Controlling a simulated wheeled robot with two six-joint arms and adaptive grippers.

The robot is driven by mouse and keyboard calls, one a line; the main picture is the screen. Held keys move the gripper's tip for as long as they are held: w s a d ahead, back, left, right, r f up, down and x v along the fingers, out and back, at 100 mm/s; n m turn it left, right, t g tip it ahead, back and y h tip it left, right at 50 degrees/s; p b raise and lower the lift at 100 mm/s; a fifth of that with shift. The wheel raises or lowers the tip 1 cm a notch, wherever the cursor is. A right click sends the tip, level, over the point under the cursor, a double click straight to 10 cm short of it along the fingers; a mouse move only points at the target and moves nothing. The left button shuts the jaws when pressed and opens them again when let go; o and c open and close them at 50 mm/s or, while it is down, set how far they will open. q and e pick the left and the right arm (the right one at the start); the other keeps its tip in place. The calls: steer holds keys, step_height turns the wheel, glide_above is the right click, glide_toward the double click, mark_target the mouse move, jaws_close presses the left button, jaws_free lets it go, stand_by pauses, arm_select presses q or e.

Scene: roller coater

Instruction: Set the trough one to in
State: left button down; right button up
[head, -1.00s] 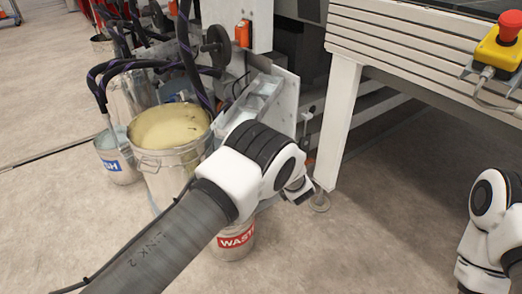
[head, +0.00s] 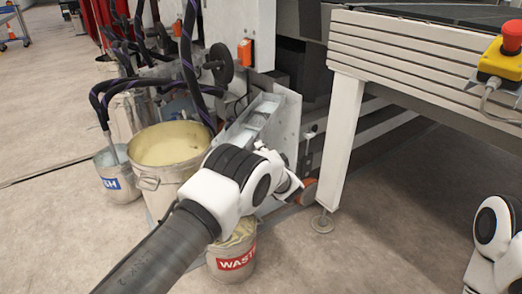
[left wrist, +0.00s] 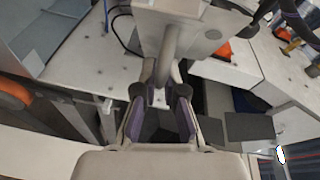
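The trough (head: 262,110), a grey metal channel beside an upright light plate, is on the machine's side above the waste bucket in the head view. I take the blue-grey tray in the left wrist view (left wrist: 45,30) to be part of it. My left gripper (left wrist: 163,85) has its two purple-padded fingers apart. A grey bar-like handle (left wrist: 172,48) reaches down toward the space between the fingertips; whether they touch it I cannot tell. In the head view my left wrist hides most of this gripper. My right arm shows at the right edge, its gripper out of frame.
A large bucket of yellowish liquid (head: 168,146) stands left of the trough. A bucket with a red label (head: 235,258) stands below my left wrist. A white table leg (head: 342,140) and red emergency button (head: 512,30) are to the right. Open floor lies in front.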

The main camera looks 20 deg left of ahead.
mark_target(226, 137)
arm_select(q)
steer(key=shift+m+t+h, duration=0.6)
steer(key=shift+m+h, duration=0.1)
steer(key=shift+h, duration=0.2)
steer(key=a+p, duration=0.1)
steer(key=a, duration=0.1)
steer(key=a+r+p, duration=0.1)
steer(key=a+p, duration=0.1)
steer(key=shift+s+a, duration=0.1)
steer(key=shift+a, duration=0.25)
steer(key=a+m+h, duration=0.1)
steer(key=a, duration=0.1)
steer(key=a+m+t+h, duration=0.1)
steer(key=a+h, duration=0.1)
steer(key=a, duration=0.1)
steer(key=w+a+f+m+t+h, duration=0.1)
steer(key=a, duration=0.2)
steer(key=shift+w+a+h+p, duration=0.1)
steer(key=shift+a+h+p, duration=0.1)
steer(key=shift+h+p, duration=0.2)
steer(key=c, duration=1.2)
jaws_free()
steer(key=shift+c, duration=0.2)
